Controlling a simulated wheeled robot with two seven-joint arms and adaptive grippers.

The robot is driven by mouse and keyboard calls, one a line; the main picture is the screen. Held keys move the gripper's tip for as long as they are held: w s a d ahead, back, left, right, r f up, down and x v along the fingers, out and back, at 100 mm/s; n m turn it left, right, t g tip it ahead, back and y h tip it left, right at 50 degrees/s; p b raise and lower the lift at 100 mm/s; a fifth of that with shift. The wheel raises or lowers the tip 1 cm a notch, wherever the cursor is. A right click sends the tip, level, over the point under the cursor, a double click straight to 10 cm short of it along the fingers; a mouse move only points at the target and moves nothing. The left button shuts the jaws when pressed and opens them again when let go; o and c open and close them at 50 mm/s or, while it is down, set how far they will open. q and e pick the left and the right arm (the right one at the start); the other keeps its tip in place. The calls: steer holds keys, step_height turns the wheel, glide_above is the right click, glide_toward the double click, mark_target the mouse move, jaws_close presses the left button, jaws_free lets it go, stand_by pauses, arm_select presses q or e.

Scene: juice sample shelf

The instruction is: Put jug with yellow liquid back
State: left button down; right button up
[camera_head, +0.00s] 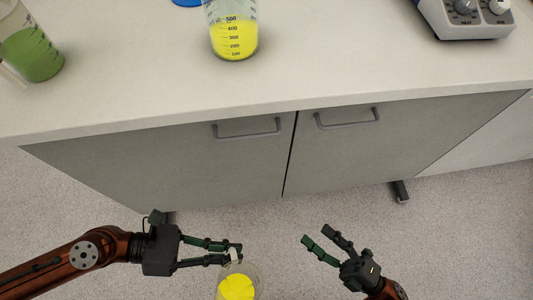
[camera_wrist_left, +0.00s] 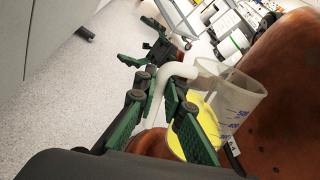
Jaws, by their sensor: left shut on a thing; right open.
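A clear jug with yellow liquid (camera_head: 238,284) is at the bottom of the head view, in front of the counter and below its top. My left gripper (camera_head: 238,251) is shut on this jug's handle; the jug with its white handle also shows in the left wrist view (camera_wrist_left: 232,95), tilted in the picture. My right gripper (camera_head: 318,240) is open and empty, a little to the right of the jug. A second clear vessel with yellow liquid (camera_head: 234,38) and printed volume marks stands on the counter at the top.
The light counter top (camera_head: 150,75) has a wide bare area. A vessel with green liquid (camera_head: 33,55) stands at its left, and a grey device with knobs (camera_head: 468,17) at its right. A blue object (camera_head: 187,2) is cut off at the top. Cabinet doors with handles (camera_head: 246,132) face me.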

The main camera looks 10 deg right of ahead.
mark_target(234, 294)
steer(key=s+a+r+n+g+y, duration=0.3)
steer(key=a+r+n+g+y, duration=0.25)
steer(key=r+n, duration=0.4)
steer(key=s+a+n+g, duration=0.2)
steer(key=s+n+g, duration=0.1)
steer(key=n, duration=0.5)
steer(key=s+a+n+g+h, duration=0.1)
steer(key=s+n+g, duration=0.3)
steer(key=n, duration=0.5)
steer(key=shift+a+g, duration=0.9)
steer(key=shift+g, duration=0.35)
steer(key=shift+h, duration=0.25)
steer(key=a, duration=1.2)
steer(key=shift+c, duration=0.2)
